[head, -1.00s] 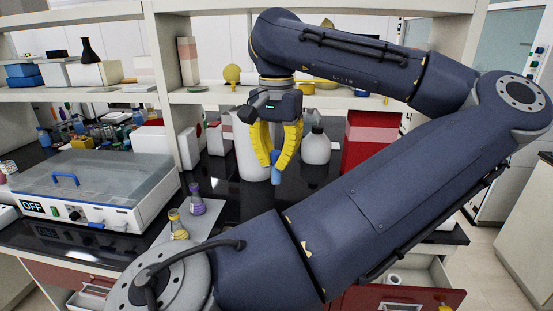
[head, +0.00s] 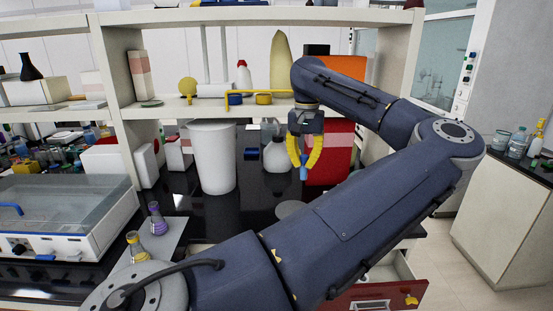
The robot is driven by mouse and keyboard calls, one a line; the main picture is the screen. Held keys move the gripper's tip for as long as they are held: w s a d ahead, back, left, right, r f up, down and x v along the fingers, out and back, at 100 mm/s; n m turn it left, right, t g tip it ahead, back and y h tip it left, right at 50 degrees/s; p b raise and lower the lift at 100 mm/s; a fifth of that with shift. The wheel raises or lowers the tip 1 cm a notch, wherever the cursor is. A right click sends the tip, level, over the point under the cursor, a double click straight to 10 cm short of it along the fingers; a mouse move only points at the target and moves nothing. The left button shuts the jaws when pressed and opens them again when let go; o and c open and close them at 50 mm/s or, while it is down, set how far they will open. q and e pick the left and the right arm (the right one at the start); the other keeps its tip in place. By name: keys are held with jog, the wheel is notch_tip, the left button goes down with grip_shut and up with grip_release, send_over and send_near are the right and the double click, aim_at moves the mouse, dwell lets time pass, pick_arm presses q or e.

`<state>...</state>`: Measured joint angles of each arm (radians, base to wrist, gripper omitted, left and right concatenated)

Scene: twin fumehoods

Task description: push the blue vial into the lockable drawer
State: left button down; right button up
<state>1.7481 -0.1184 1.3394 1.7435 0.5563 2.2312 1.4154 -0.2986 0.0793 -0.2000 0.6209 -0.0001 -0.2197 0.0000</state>
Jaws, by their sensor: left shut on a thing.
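My left gripper (head: 303,163), with yellow fingers, is shut on the blue vial (head: 303,174) and holds it upright above the black bench top. The vial's lower end is clear of the fingers. The lockable drawer (head: 375,299) has a red front with a yellow lock part at its right. It stands pulled out below the bench at the lower right, and my arm hides much of its inside. The vial is up and to the left of the drawer. My right gripper is not in view.
Purple (head: 157,220) and yellow (head: 136,247) flasks stand at the left beside a lidded device (head: 65,215). The shelf (head: 170,110) runs behind the gripper.

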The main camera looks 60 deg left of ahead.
pick_arm(q)
jog(key=w+d+f, duration=0.4)
jog(key=w+f, duration=0.4)
jog(key=w+d+f, duration=0.4)
jog(key=w+f, duration=0.5)
jog(key=w+d+f+n, duration=0.1)
jog(key=d+f, duration=0.2)
jog(key=f, duration=0.5)
jog(key=d+f+n, duration=0.1)
jog(key=d+f, duration=0.3)
jog(key=f, duration=0.5)
jog(key=shift+w, duration=0.35)
jog(key=shift+d+f, duration=0.1)
jog(key=shift+d, duration=0.05)
jog(key=shift+f, duration=2.8)
jog(key=shift+f, duration=2.2)
jog(key=c, duration=1.4)
grip_release()
jog(key=shift+c, duration=0.2)
